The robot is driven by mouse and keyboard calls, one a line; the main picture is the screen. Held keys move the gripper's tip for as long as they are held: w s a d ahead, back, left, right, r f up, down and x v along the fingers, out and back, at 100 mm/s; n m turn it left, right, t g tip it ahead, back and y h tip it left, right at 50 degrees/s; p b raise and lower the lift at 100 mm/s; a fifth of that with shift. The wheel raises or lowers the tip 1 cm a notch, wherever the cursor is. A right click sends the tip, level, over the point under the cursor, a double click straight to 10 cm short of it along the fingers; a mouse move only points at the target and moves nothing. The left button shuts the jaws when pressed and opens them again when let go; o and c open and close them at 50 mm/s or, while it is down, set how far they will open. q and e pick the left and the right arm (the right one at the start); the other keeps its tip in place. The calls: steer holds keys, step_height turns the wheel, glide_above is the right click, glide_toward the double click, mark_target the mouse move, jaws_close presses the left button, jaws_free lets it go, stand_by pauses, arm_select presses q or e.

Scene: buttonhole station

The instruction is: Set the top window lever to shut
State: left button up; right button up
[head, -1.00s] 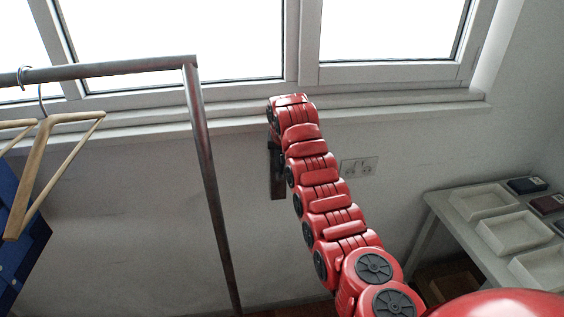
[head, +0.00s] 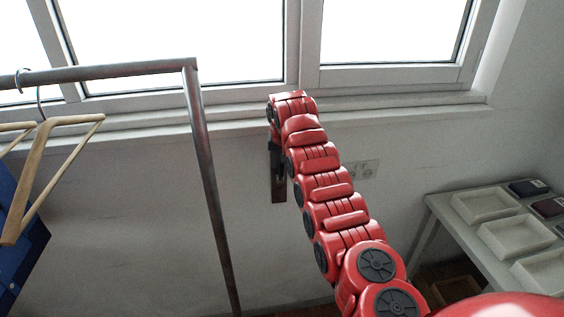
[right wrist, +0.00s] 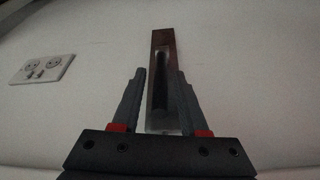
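A dark upright plate (head: 278,186) is fixed to the wall below the window sill, largely hidden by my right arm in the head view. In the right wrist view the plate (right wrist: 163,42) stands between and beyond the fingers, with a narrow lever (right wrist: 160,82) running along it. My right gripper (right wrist: 160,72) is open, one finger on each side of the lever, pointing at the wall. I cannot tell whether either finger touches it. My left gripper is not in view.
A metal clothes rail (head: 209,170) with a wooden hanger (head: 40,160) stands on the left. A wall socket (right wrist: 42,69) is beside the plate. A table with white trays (head: 515,233) is at the right. The window sill (head: 380,103) runs above.

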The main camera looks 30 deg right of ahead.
steer(key=shift+r, duration=0.1)
steer(key=v, duration=1.7)
steer(key=shift+s+a+r, duration=0.1)
steer(key=shift+s+r, duration=0.05)
